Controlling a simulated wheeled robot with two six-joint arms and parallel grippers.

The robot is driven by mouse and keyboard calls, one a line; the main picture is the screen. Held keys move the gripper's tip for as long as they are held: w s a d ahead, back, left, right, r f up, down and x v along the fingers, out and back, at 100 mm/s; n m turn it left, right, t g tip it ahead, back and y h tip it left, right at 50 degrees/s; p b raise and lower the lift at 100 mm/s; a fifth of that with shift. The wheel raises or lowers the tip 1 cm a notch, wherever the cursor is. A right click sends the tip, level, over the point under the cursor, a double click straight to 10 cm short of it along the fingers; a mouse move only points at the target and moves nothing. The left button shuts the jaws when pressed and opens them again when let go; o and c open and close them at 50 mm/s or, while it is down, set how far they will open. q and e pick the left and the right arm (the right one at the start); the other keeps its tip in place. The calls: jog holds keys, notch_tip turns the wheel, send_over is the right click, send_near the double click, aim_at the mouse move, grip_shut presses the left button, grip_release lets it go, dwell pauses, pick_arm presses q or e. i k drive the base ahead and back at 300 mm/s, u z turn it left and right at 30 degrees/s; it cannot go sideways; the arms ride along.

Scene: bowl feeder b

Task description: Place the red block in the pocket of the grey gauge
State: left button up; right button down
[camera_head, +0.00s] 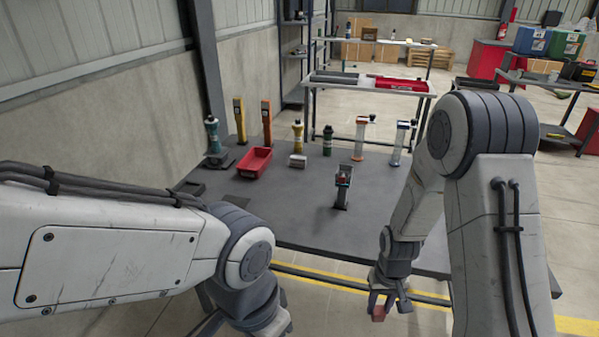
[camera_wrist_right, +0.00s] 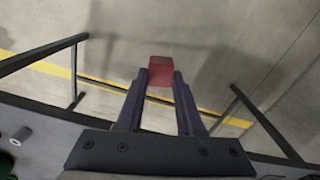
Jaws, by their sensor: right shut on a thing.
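The red block (camera_head: 379,313) is between the fingers of my right gripper (camera_head: 386,306), low in the head view, in front of the table's near edge and over the floor. In the right wrist view the block (camera_wrist_right: 160,72) sits at the tips of my right gripper (camera_wrist_right: 160,82), which is shut on it. A grey upright device (camera_head: 342,190), which looks like the gauge, stands on the table with a small reddish part near its top. Its pocket cannot be made out. My left arm comes in from the left; its gripper is out of view past the bottom edge.
A rack (camera_head: 345,88) with a red bin stands behind. Yellow lines mark the floor.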

aim_at(344, 173)
jog(key=u, duration=0.05)
jog(key=i, duration=0.9)
